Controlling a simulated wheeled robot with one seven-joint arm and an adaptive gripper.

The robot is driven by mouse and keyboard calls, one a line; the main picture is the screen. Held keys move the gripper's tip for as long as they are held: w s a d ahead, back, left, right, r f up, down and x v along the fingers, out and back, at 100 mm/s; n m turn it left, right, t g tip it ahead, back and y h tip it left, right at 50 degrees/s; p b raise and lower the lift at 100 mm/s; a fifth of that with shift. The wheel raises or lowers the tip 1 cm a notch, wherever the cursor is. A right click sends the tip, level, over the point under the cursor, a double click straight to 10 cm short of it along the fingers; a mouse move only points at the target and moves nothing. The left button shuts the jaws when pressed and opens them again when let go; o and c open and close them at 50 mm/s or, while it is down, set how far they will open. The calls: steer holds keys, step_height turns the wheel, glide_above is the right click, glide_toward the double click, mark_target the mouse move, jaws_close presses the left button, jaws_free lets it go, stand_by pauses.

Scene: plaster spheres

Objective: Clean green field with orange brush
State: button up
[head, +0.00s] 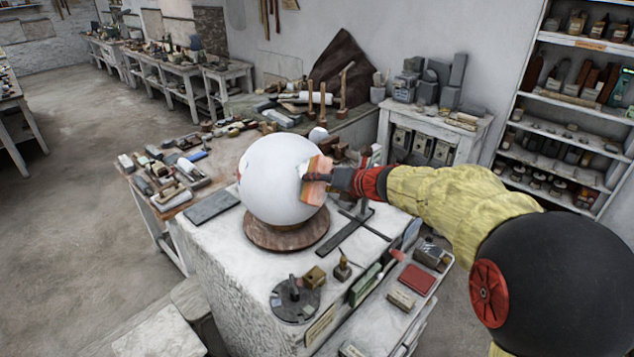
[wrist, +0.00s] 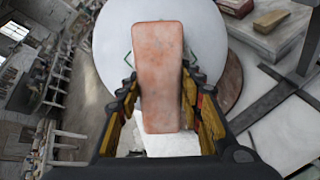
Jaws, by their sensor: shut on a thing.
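A large white plaster sphere (head: 268,195) rests on a round brown base on a pale block. My gripper (head: 334,180) is at the sphere's right side, shut on the orange brush (head: 316,181). In the wrist view the brush (wrist: 160,75) is a worn orange block between the two jaws, in front of the sphere (wrist: 112,45). Thin green lines (wrist: 191,54) show on the sphere beside the brush; they seem to belong to the green field, mostly hidden behind it. The brush appears at or very near the surface; contact cannot be told.
A dark metal square (head: 345,231) lies right of the round base (head: 285,238). A dark slab (head: 212,205) lies left of it. A round dark tool (head: 295,296), small blocks and a red box (head: 416,279) are in front. A cluttered workbench (head: 150,215) stands behind.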

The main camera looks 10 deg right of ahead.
steer(key=shift+w+d+r+p, duration=0.45)
steer(key=shift+w+r+p, duration=0.3)
steer(key=shift+p, duration=0.15)
steer(key=shift+s+f, duration=0.1)
steer(key=shift+s+a+f+b, duration=0.5)
steer(key=shift+s+f+b, duration=0.15)
steer(key=shift+f+b, duration=0.15)
steer(key=shift+s+a+f+b, duration=0.45)
steer(key=shift+s+f+b, duration=0.25)
steer(key=shift+b, duration=0.1)
steer(key=shift+w+d+r+p, duration=0.4)
steer(key=shift+w+r+p, duration=0.15)
steer(key=shift+r+p, duration=0.35)
steer(key=shift+w+d+r+p, duration=0.55)
steer(key=shift+w+r+p, duration=0.25)
steer(key=shift+p, duration=0.3)
steer(key=shift+f, duration=0.1)
